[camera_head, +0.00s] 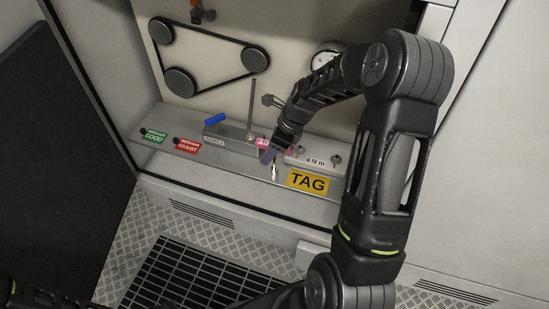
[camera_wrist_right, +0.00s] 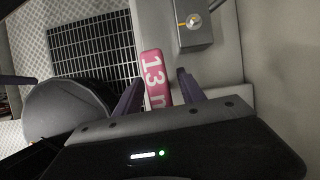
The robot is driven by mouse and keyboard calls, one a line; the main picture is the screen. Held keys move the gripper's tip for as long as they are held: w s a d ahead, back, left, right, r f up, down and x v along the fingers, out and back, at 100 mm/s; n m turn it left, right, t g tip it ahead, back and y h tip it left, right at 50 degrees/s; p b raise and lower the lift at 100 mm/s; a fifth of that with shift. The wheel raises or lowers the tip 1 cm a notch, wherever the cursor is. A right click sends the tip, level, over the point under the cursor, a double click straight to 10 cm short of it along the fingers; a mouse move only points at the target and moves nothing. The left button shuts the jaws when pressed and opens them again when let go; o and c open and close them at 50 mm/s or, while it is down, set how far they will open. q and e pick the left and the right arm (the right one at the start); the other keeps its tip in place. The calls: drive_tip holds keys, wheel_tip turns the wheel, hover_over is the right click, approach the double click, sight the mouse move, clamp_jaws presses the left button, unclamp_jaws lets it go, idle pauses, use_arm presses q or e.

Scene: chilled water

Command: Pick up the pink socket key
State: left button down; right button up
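The pink socket key (camera_wrist_right: 153,75), marked "13 m", lies between the two fingers of my right gripper (camera_wrist_right: 157,76) in the right wrist view. A gap shows between the key and the right-hand finger, so the gripper looks open around it. In the head view only a small part of the pink key (camera_head: 262,142) shows on the shelf; my right gripper (camera_head: 268,155) hides the rest. A small shiny metal piece (camera_head: 274,172) shows just below the fingers; I cannot tell what it belongs to. My left gripper is not in view.
An upright rod (camera_head: 252,100) stands behind. A belt and pulleys are above.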

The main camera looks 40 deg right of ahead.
clamp_jaws()
idle(1.2)
